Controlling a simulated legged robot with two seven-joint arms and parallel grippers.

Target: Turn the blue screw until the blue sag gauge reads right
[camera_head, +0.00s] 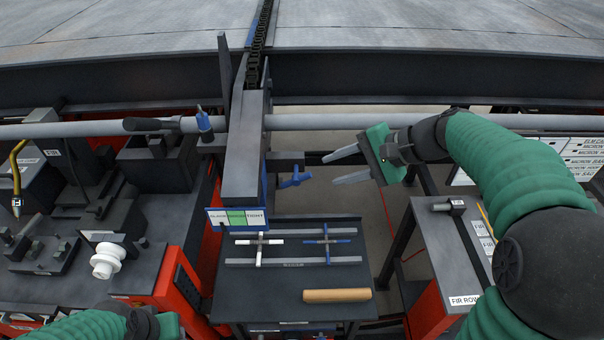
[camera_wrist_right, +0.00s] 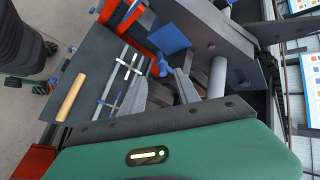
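The blue screw (camera_head: 295,178) has a winged handle and sticks out to the right of the dark upright post. It also shows in the right wrist view (camera_wrist_right: 163,66). The blue-edged gauge (camera_head: 237,217) hangs on the post's front, with a green middle band and a TIGHT label at right; its pointer is too small to read surely. My right gripper (camera_head: 345,167) is open and empty, to the right of the screw with a gap between them. Its fingers (camera_wrist_right: 160,88) point toward the screw in the wrist view. My left gripper (camera_head: 168,325) is at the bottom left edge, its fingers hidden.
A dark table (camera_head: 240,290) below the screw holds white and blue crossed rods and a wooden roller (camera_head: 337,295). A long grey bar (camera_head: 330,122) runs behind. A white spool (camera_head: 107,260) stands at left. A labelled bench (camera_head: 450,270) stands at right.

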